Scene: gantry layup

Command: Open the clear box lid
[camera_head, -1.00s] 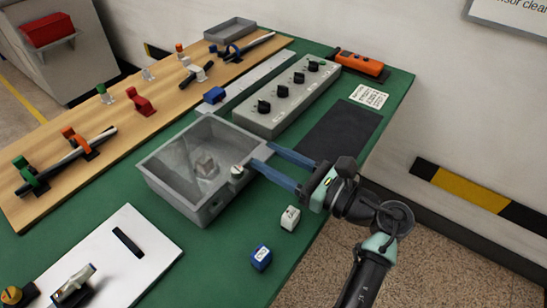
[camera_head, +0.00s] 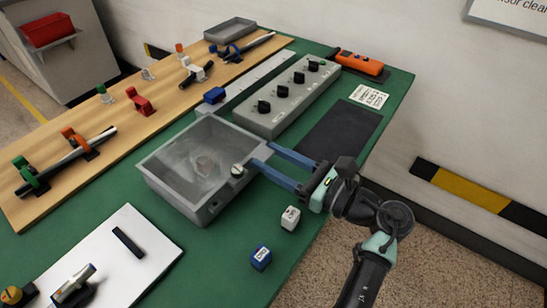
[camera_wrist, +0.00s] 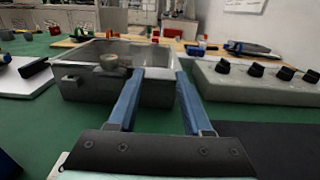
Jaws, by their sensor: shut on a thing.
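The grey box (camera_head: 168,190) stands on the green table with a clear lid (camera_head: 180,155) over its top. An item inside shows only blurred through the lid. My gripper (camera_head: 263,155) reaches in from the right with its two long blue fingers at the box's right corner. In the wrist view the fingertips (camera_wrist: 160,73) stand either side of that corner, right of the knob. The grip is at the lid's edge; the exact contact is hidden.
A grey panel with black knobs (camera_head: 285,98) stands behind the box, beside a dark mat (camera_head: 340,130). A white board (camera_head: 120,265) lies at the left front.

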